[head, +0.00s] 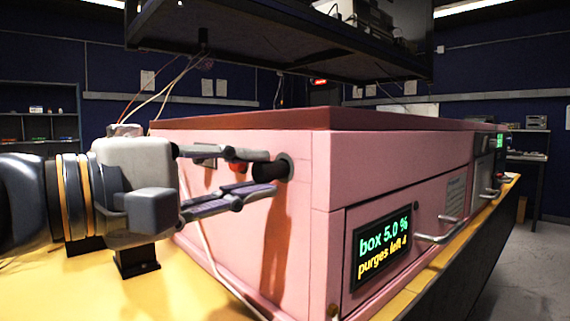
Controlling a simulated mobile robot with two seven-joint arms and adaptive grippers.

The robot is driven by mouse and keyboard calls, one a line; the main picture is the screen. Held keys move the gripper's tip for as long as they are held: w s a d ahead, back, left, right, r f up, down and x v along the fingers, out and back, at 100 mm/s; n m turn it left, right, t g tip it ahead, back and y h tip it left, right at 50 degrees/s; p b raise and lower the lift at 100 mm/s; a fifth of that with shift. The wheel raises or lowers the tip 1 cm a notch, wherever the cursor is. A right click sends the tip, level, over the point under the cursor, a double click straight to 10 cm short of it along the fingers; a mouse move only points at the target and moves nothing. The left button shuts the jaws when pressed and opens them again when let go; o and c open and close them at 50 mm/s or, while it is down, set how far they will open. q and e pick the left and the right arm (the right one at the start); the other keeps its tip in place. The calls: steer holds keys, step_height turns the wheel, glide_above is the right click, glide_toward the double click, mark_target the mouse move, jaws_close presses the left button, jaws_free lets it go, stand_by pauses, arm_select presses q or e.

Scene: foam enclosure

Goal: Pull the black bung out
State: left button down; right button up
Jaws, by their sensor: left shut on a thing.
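The black bung (266,170) is a short dark cylinder that sticks out of a dark round port (289,165) in the pink side wall of the foam enclosure (334,165). My left gripper (272,171) comes in from the left, with one finger above the bung and one below it. It is shut on the bung. The bung's inner end is hidden, so I cannot tell how deep it sits. My right gripper is not in view.
A red part (240,167) sits on the side wall behind the fingers. A display (381,245) on the front reads "box 5.0 %". A dark shelf (270,45) hangs above the enclosure. A pale cable (205,240) runs down beside the wall. The yellow bench (130,300) is clear at front left.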

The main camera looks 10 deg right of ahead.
mark_target(257, 172)
arm_select(q)
steer(key=shift+p+v, duration=0.75)
steer(key=shift+v, duration=1.1)
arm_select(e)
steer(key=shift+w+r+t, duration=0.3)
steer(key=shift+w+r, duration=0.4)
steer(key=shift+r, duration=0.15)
